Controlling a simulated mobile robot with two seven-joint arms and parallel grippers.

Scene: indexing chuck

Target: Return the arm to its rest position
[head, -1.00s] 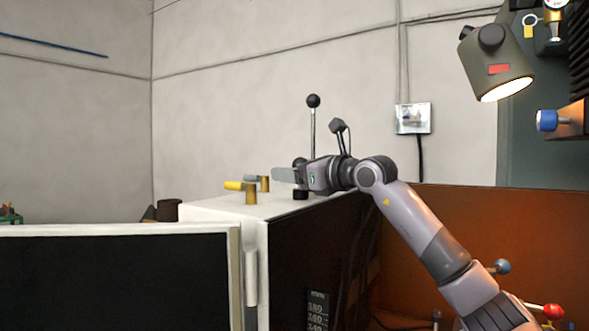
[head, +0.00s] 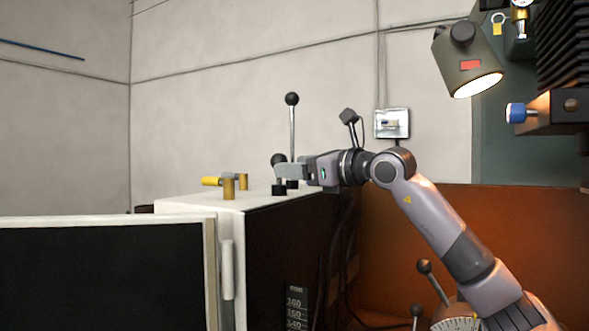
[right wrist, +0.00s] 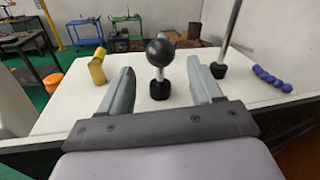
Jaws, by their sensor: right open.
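My right arm (head: 440,225) reaches in from the lower right of the head view, over the white machine top. Its gripper (head: 285,172) is at a short lever with a black ball knob (head: 278,160). In the right wrist view the gripper (right wrist: 160,75) is open. Its two grey fingers are apart, and the ball knob (right wrist: 160,52) and its short stem show between them, near the fingertips. I see no finger touching the lever. My left gripper is in neither view.
A tall lever (head: 292,130) rises close behind the gripper; its rod (right wrist: 231,25) is near the right finger. A yellow handle (right wrist: 97,68) stands left, a purple beaded handle (right wrist: 272,79) right. The white cabinet (head: 190,203) lies below, an orange panel (head: 540,240) right, a lamp (head: 467,60) above.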

